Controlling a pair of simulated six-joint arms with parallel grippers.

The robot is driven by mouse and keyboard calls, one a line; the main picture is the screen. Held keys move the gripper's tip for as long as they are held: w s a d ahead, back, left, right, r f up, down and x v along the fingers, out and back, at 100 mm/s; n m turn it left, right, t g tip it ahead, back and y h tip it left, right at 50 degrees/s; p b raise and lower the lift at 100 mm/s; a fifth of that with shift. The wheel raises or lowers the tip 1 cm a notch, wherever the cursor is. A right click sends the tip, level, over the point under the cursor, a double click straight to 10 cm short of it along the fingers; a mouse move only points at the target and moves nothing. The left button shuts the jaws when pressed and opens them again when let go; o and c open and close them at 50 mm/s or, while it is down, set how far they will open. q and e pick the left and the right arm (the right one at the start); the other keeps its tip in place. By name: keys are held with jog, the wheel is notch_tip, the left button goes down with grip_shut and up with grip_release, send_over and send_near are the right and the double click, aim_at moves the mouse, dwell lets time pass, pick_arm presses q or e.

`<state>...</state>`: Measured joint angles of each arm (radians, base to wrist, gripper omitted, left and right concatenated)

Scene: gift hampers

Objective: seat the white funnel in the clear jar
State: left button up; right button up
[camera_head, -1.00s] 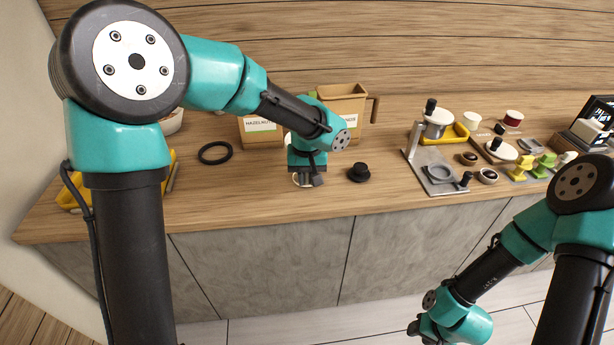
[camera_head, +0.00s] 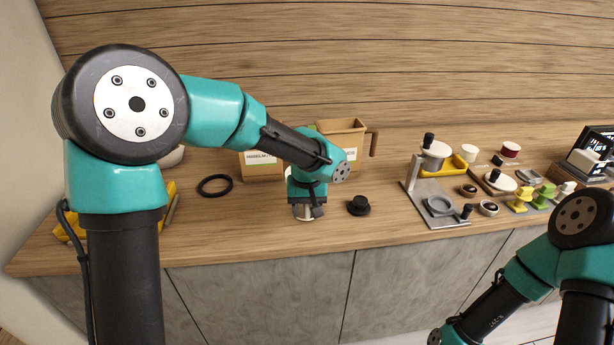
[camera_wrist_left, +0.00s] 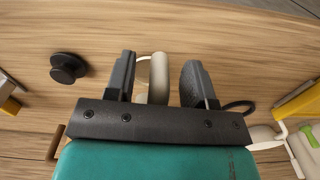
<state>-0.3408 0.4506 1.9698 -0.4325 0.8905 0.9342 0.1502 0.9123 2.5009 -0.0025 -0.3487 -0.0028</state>
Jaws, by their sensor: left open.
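My left gripper (camera_head: 304,210) points down over the counter near its front edge; its fingers are mostly hidden by its own body in the head view. In the left wrist view the gripper (camera_wrist_left: 160,66) is open, with its two dark fingers apart. A whitish rounded thing (camera_wrist_left: 158,82) shows between the fingers, with a pale rim beside it. It may be the white funnel; I cannot tell whether it touches a finger. A pale bit (camera_head: 303,217) shows under the gripper in the head view. I cannot make out the clear jar. My right gripper is out of view.
A black knobbed piece (camera_head: 358,205) stands just right of my left gripper. A black ring (camera_head: 215,186) lies to the left. Cardboard-coloured containers (camera_head: 342,137) stand behind. A grey metal stand (camera_head: 438,207) and several small items occupy the right. Counter between knob and stand is clear.

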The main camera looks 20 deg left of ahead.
pick_arm(q)
notch_tip(320, 180, up, 16)
jog(key=shift+r, duration=0.25)
dwell(0.4)
jog(key=s+d+f+h, duration=0.15)
jog(key=d+f, duration=0.25)
jog(key=f, duration=0.7)
jog(key=s+d+f+h, duration=0.1)
jog(key=s+d+f, duration=0.15)
jog(key=f, duration=0.75)
jog(key=s+d+f+h, duration=0.2)
jog(key=d+f, duration=0.2)
jog(key=f, duration=0.7)
jog(key=s+a+f, duration=0.6)
jog(key=a+f, duration=0.2)
jog(key=f, duration=0.1)
jog(key=s+a+f+m, duration=0.1)
jog(key=s+a+f, duration=0.6)
jog(key=a+f, duration=0.2)
jog(key=shift+s+a+f+m+t+y, duration=0.15)
jog(key=shift+s+f+m+t+y, duration=0.15)
jog(key=shift+t+y, duration=0.1)
